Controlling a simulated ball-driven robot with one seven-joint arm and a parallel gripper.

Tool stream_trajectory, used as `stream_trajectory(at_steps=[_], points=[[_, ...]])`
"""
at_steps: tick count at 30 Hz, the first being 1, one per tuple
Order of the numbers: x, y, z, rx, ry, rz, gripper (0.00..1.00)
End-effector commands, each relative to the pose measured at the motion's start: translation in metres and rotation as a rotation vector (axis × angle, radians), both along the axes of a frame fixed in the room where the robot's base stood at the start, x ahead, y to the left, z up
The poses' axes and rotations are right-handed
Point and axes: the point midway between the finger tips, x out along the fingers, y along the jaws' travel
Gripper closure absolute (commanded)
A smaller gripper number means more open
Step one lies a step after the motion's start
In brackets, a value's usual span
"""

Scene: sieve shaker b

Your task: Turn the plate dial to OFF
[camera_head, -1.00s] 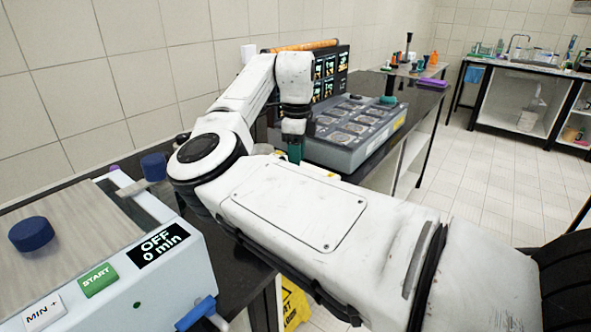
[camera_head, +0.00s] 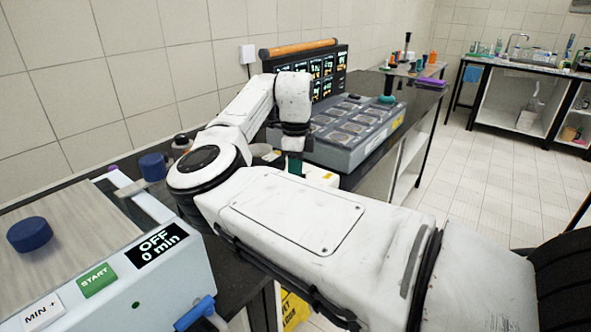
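My gripper (camera_head: 294,164) points down at the end of my bent arm, over the dark bench between the shaker and the grey unit. Only a dark and teal part below the wrist shows; its fingertips are hidden behind my forearm, so I cannot tell whether they are open or shut. A white device (camera_head: 321,175) with a small yellow mark shows just right of the gripper, partly covered by my arm; it may be the plate. No dial can be made out on it. I cannot tell whether the gripper touches anything.
A shaker box with an OFF, 0 min display (camera_head: 157,245) and blue knobs stands at the near left. A grey unit with several square wells (camera_head: 350,143) and a dark display panel (camera_head: 343,70) stands behind the gripper. The tiled floor (camera_head: 470,190) at right is clear.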

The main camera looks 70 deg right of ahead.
Motion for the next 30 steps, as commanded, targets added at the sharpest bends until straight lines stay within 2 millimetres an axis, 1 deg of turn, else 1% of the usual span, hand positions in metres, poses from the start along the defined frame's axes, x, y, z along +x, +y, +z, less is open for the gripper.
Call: stream_trajectory(at_steps=[1,3,11,17,23,30], points=[[0.0,0.0001,0.0001,0.0,0.0,0.0,0.93],[0.0,0.0001,0.0002,0.0,0.0,0.0,1.0],[-0.0001,0.0001,0.0006,0.0,0.0,0.002,1.0],[-0.0005,0.0004,0.0026,0.001,0.002,0.04,1.0],[-0.001,0.0011,0.0051,0.0,0.004,0.15,1.0],[-0.0022,0.0027,0.0061,0.001,0.006,0.357,1.0]])
